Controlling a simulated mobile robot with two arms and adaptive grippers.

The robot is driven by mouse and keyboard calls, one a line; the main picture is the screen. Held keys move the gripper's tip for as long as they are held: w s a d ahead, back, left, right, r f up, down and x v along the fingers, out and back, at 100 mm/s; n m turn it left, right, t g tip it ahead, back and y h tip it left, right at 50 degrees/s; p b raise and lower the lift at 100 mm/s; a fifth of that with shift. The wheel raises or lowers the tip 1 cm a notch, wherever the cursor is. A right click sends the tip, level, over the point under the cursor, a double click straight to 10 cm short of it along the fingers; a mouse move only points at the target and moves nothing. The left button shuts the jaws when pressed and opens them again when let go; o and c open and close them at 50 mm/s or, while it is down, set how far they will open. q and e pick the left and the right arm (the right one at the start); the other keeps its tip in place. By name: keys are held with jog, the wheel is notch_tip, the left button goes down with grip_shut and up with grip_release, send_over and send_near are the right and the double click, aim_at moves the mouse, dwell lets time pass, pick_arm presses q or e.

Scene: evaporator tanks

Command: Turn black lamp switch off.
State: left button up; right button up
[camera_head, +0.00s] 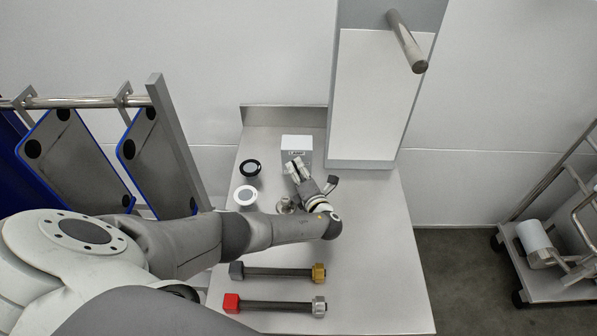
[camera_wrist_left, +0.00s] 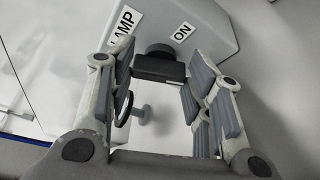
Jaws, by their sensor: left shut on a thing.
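The lamp switch box (camera_head: 296,143) is a white box with a label, at the back of the steel table. In the left wrist view the box (camera_wrist_left: 208,25) shows the labels LAMP and ON. The black lamp switch (camera_wrist_left: 158,67) sticks out of the box between these labels. My left gripper (camera_head: 297,168) reaches the front of the box in the head view. In the left wrist view its fingers (camera_wrist_left: 160,72) are on both sides of the black switch, shut on it. The switch is hidden in the head view. My right gripper is not in view.
A black-rimmed round part (camera_head: 250,168) and a white-rimmed one (camera_head: 245,196) stand left of the box. Two bar-like tools, one with a brass end (camera_head: 319,273) and one with a red end (camera_head: 231,303), lie in front. A tall white panel (camera_head: 375,100) rises behind.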

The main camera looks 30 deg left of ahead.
pick_arm(q)
jog(key=shift+d+f+m+t+y+b, duration=0.1)
jog(key=shift+m+y+b, duration=0.15)
jog(key=shift+m, duration=0.4)
jog(key=shift+a+f+m+t+y+b, duration=0.1)
jog(key=shift+f+m+y+b, duration=0.15)
jog(key=shift+m, duration=0.35)
jog(key=shift+d+m+t+y+b, duration=0.15)
jog(key=shift+m+y, duration=0.15)
jog(key=shift+m, duration=0.35)
jog(key=o, duration=1)
jog(key=v, duration=1.2)
